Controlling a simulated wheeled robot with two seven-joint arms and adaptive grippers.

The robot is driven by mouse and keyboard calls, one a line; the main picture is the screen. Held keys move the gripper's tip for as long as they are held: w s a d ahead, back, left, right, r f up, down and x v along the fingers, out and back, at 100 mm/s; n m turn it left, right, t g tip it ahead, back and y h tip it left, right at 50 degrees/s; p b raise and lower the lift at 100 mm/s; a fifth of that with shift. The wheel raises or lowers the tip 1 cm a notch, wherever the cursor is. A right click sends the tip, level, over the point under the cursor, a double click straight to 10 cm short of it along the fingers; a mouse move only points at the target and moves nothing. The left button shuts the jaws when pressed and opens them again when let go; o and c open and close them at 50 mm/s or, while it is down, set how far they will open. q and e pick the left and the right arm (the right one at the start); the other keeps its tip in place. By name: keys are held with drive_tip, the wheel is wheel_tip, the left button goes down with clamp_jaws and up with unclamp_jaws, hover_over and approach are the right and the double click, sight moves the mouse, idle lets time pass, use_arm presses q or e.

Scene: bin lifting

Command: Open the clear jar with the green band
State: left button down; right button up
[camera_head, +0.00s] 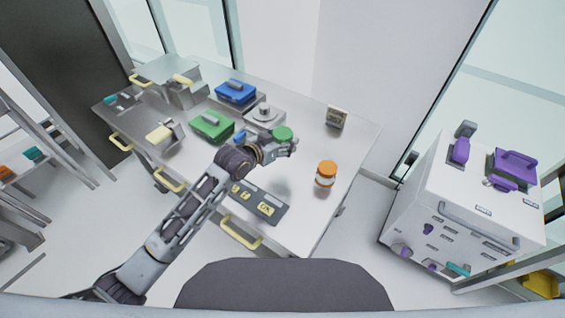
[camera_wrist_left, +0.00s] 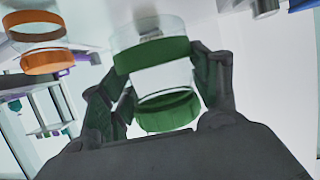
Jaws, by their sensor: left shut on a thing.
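The clear jar with the green band (camera_wrist_left: 150,55) is between the fingers of my left gripper in the left wrist view. I cannot tell whether the lid sits tight on the jar. In the head view the green lid (camera_head: 283,132) shows at the top of the jar, just above my left gripper (camera_head: 281,149). The left gripper is shut on the jar and hides most of its body there. My right gripper is not in view.
A similar jar with an orange lid (camera_head: 327,167) stands to the right on the table (camera_head: 345,138). A dark panel (camera_head: 258,203) lies in front. Green (camera_head: 211,126) and blue (camera_head: 236,93) boxes and a round grey device (camera_head: 264,114) are behind. The table's right part is mostly clear.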

use_arm(q)
drive_tip(key=shift+f, duration=2.6)
drive_tip(key=shift+f, duration=1.85)
drive_tip(key=shift+f, duration=0.1)
drive_tip(key=shift+c, duration=1.9)
unclamp_jaws()
drive_tip(key=shift+f, duration=0.1)
drive_tip(key=shift+r, duration=0.2)
drive_tip(key=v, duration=1.2)
